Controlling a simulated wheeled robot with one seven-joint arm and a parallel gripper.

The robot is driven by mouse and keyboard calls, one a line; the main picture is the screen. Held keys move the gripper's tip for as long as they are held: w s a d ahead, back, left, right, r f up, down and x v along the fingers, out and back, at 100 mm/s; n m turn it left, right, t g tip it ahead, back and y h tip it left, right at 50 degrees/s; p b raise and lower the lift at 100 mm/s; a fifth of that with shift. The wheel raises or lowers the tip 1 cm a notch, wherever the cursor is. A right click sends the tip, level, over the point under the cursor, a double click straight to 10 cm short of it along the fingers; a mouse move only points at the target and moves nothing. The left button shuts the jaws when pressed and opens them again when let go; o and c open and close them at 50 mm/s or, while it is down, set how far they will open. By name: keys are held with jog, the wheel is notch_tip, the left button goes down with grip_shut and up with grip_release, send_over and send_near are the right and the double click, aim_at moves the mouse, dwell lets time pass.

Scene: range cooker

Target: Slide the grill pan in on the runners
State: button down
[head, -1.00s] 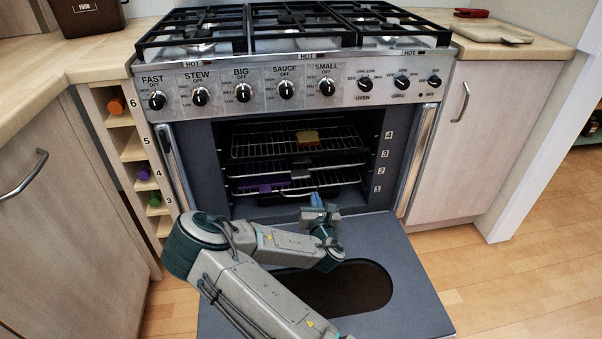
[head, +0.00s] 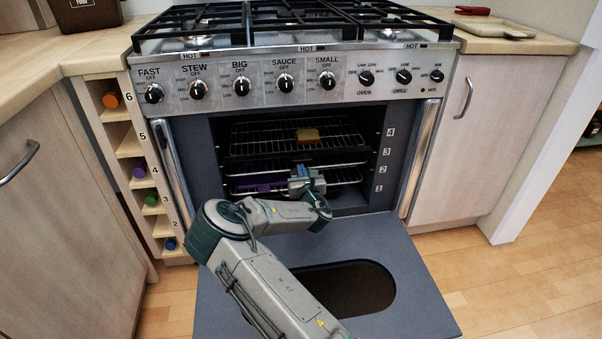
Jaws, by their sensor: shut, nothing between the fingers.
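The grill pan (head: 260,149), with a wire grid and a dark front edge, sits inside the open oven at about the level of mark 3. A slice of bread (head: 308,136) lies on its grid. My gripper (head: 302,172) is at the oven mouth, in front of the middle of the pan and just below its front edge. It looks shut and empty. Its fingertips are small and partly hidden by the wrist, so I cannot tell whether they touch the pan. The gripper hides the middle below the pan's front edge.
A wire shelf (head: 345,177) with a purple item (head: 262,187) is below the pan. The oven door (head: 420,285) is folded down under my arm. Door-side handles (head: 420,160) flank the opening. Knobs and hob are above.

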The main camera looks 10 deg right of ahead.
aim_at(296, 155)
jog(key=shift+w, duration=0.7)
jog(key=w+b, duration=0.3)
jog(key=w, duration=0.3)
jog(key=shift+w+a+f+b, duration=0.1)
jog(key=shift+w+f+b, duration=0.05)
jog(key=shift+w+b, duration=0.2)
jog(key=shift+w+r, duration=0.2)
jog(key=shift+w, duration=0.1)
jog(key=shift+a+r, duration=0.1)
jog(key=shift+a, duration=0.05)
jog(key=shift+s, duration=0.1)
